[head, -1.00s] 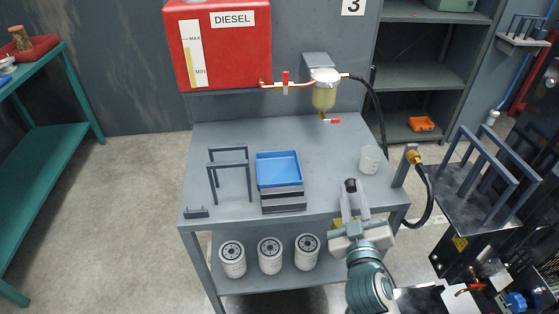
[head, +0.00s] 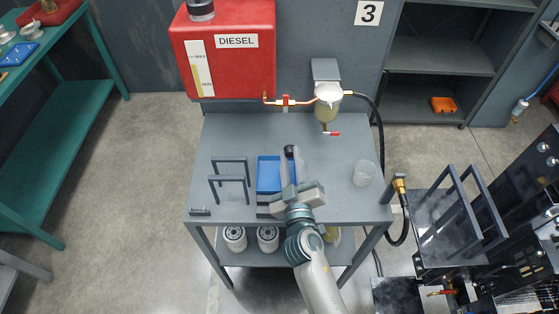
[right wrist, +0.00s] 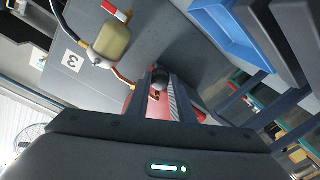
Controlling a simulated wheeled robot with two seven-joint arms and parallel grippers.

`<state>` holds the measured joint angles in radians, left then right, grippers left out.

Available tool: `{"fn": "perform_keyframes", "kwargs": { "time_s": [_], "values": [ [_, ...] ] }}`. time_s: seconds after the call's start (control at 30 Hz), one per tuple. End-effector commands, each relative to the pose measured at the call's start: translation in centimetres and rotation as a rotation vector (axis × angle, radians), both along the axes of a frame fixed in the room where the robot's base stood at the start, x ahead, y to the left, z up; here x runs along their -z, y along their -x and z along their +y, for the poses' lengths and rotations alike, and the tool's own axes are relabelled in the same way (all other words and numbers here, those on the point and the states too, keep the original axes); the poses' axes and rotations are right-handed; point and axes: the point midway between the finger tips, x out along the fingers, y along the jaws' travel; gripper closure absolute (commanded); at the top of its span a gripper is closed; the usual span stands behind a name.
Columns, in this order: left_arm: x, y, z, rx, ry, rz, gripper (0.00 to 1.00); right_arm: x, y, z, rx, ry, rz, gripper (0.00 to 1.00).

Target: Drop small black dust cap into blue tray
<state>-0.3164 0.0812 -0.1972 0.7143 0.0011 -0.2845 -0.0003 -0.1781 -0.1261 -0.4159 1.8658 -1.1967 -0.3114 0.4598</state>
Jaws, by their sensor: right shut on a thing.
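The small black dust cap (head: 290,150) is held at the fingertips of my right gripper (head: 291,160), above the table. It also shows between the fingers in the right wrist view (right wrist: 158,77). The blue tray (head: 267,175) sits on the grey table, and my right gripper overlaps its right side in the head view. In the right wrist view the tray (right wrist: 222,28) is off to the upper right of the fingers. I cannot tell the cap's exact height over the tray. My left gripper is not in view.
A grey frame stand (head: 230,170) stands left of the tray. A clear beaker (head: 364,174) stands at the table's right. A fuel filter bowl (head: 327,105) and the red diesel tank (head: 235,75) are at the back. White filters (head: 235,238) stand on the shelf below.

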Motion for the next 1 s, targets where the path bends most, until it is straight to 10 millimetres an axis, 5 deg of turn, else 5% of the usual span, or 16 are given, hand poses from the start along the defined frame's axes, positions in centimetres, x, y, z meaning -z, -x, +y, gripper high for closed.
{"fn": "perform_keyframes", "kwargs": {
  "time_s": [0.2, 0.67, 1.0],
  "values": [
    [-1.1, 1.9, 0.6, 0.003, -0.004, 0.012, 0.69, -1.0, 0.3, 1.9, -0.027, 0.000, 0.007, 0.99],
    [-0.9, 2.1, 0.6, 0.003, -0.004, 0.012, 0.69, -0.8, 0.4, 2.2, -0.030, 0.001, 0.007, 0.99],
    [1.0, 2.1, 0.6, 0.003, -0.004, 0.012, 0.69, 1.3, 0.4, 2.2, -0.030, 0.001, 0.007, 0.99]
  ]
}}
